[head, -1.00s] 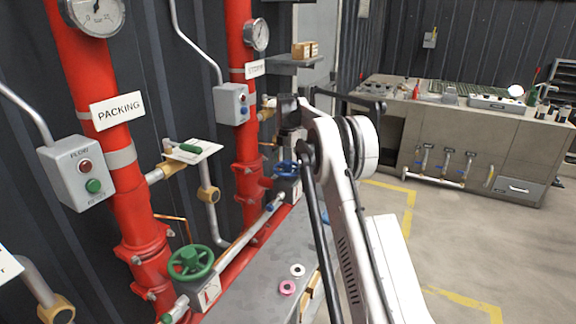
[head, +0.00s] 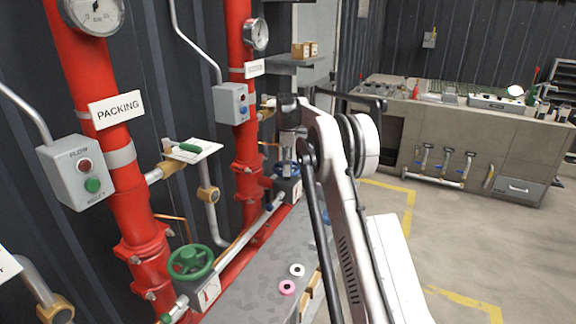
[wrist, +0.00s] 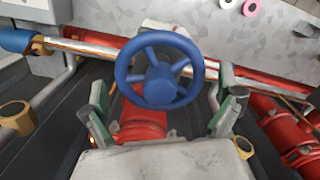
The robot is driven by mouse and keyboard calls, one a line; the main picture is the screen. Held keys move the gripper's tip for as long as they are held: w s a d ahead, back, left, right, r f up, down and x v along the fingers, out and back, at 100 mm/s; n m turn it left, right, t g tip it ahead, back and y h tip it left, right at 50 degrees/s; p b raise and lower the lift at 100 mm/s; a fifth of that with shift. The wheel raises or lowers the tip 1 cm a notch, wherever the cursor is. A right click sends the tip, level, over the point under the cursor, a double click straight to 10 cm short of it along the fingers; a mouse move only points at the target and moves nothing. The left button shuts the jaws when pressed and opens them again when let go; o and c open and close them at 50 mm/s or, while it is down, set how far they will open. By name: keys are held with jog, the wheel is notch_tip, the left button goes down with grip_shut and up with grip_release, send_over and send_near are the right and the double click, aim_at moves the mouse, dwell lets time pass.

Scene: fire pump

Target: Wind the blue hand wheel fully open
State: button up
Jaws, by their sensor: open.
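The blue hand wheel (wrist: 160,70) shows whole in the wrist view, with its spokes and hub facing the camera. In the head view the wheel (head: 284,169) is small and mostly hidden by my gripper (head: 288,146), which points down over it. In the wrist view my gripper (wrist: 165,100) is open, with one finger to the left and one to the right of the wheel. Nothing is held. I cannot tell whether the fingertips are level with the rim or touch it.
A green hand wheel (head: 190,262) is on the nearer red pipe (head: 128,190). A pink ring (head: 287,287) and a white ring (head: 297,270) lie on the grey bench. A grey box with buttons (head: 231,103) is on the farther pipe. A workbench (head: 400,150) stands at the back right.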

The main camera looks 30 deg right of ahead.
jog(key=m, duration=0.9)
jog(key=shift+s+a+m, duration=0.1)
jog(key=shift+a+m, duration=0.05)
jog(key=shift+m, duration=0.15)
jog(key=c, duration=1.4)
jog(key=n, duration=0.7)
jog(key=o, duration=1.4)
jog(key=shift+n, duration=0.3)
